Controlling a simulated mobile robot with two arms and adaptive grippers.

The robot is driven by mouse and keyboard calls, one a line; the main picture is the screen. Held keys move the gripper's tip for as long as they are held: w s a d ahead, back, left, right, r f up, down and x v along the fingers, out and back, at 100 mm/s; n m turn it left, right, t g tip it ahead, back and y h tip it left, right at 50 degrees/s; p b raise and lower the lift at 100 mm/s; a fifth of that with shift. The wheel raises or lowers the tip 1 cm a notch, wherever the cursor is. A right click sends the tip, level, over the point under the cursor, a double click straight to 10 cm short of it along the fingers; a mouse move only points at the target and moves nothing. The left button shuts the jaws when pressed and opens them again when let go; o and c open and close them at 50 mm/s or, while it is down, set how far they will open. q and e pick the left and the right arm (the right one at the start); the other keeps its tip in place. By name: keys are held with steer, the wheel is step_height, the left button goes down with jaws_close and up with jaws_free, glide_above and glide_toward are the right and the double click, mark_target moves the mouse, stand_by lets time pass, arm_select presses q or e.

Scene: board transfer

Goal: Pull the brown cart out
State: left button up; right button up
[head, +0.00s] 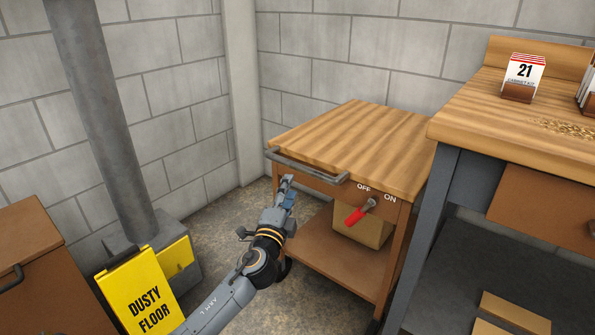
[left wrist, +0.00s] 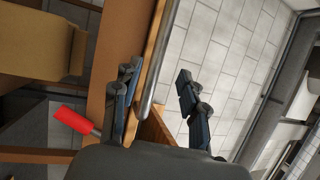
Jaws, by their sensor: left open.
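The brown cart (head: 345,245) has a wooden top and a lower shelf, and stands against the block wall. Its grey bar handle (head: 308,168) runs along the near left edge of the top. My left gripper (head: 288,186) is open just in front of the cart, by the handle. In the left wrist view the open gripper (left wrist: 158,92) has one finger on each side of the grey handle (left wrist: 155,65). The fingers do not look closed on it. The cart's far wheels are hidden. My right gripper is out of view.
A red-handled lever (head: 360,213) marked OFF and ON is on the cart's front. The workbench (head: 450,127) stands close on the right. A yellow dusty-floor sign (head: 142,290), a grey column (head: 105,120) and a brown cabinet (head: 45,265) are on the left.

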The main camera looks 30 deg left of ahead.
mark_target(298, 167)
arm_select(q)
steer(key=b+x, duration=0.1)
steer(key=x, duration=0.8)
steer(key=shift+w+a+b, duration=0.15)
steer(key=shift+w+b, duration=0.15)
steer(key=shift+b, duration=0.05)
jaws_close()
